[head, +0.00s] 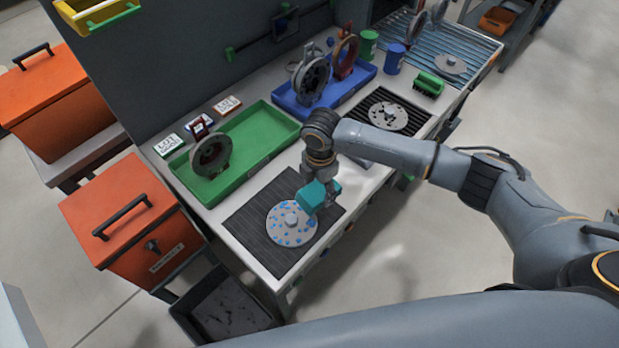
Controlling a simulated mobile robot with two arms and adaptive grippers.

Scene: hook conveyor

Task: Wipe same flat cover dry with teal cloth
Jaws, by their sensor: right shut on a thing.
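A flat round cover (284,231) with a central hub and blue droplet-like spots lies on a dark ribbed mat (254,226) at the bench's near left corner. My right gripper (322,184) is shut on a teal cloth (314,197). The cloth is at the cover's upper right edge; I cannot tell whether it touches the cover. The fingertips are partly hidden by the cloth. My left gripper is not in view.
A green tray (262,151) with a dark ring part stands behind the mat. A blue tray (340,98) holds more ring parts. Another flat disc (388,117) lies on a dark grate to the right. Orange bins (130,226) stand at the left.

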